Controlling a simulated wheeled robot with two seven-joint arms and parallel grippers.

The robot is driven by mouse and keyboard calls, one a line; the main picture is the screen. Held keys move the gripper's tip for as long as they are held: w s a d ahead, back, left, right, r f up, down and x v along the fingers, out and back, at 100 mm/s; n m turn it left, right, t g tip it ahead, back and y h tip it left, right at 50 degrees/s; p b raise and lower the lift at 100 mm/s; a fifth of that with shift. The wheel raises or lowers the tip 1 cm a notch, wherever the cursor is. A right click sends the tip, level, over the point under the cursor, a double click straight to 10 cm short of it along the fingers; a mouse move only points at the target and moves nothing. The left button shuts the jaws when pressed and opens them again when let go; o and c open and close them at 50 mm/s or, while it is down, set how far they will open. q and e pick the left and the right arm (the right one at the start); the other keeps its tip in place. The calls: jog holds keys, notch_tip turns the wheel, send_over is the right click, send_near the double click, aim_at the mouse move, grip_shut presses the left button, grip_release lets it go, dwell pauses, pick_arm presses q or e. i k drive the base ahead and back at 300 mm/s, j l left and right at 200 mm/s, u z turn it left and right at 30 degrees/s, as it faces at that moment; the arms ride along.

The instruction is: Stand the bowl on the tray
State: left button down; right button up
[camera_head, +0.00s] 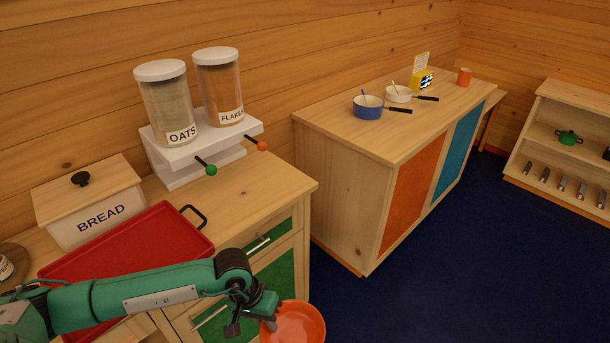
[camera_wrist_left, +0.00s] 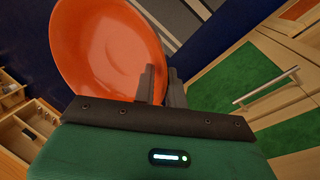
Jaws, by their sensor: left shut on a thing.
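The orange bowl (camera_head: 296,324) is at the bottom of the head view, in front of the wooden cabinet and off its top. My left gripper (camera_head: 270,318) is shut on the bowl's rim. The left wrist view shows the bowl (camera_wrist_left: 105,50) large, with its rim at the gripper fingers (camera_wrist_left: 160,85). The red tray (camera_head: 150,240) lies on the counter, to the left of the bowl. My green left arm crosses in front of the tray's near part and hides some of it. My right gripper is not in view.
A bread box (camera_head: 88,200) stands behind the tray. A white dispenser (camera_head: 205,140) with oats and flakes jars stands at the counter's back. Green drawers (camera_head: 275,270) with bar handles are below the counter edge. Dark blue floor (camera_head: 460,270) is clear to the right.

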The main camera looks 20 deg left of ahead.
aim_at(127, 264)
jog(key=u, duration=0.4)
jog(key=l+u, duration=0.15)
jog(key=u, duration=0.6)
jog(key=l+u, duration=0.15)
jog(key=u, duration=0.25)
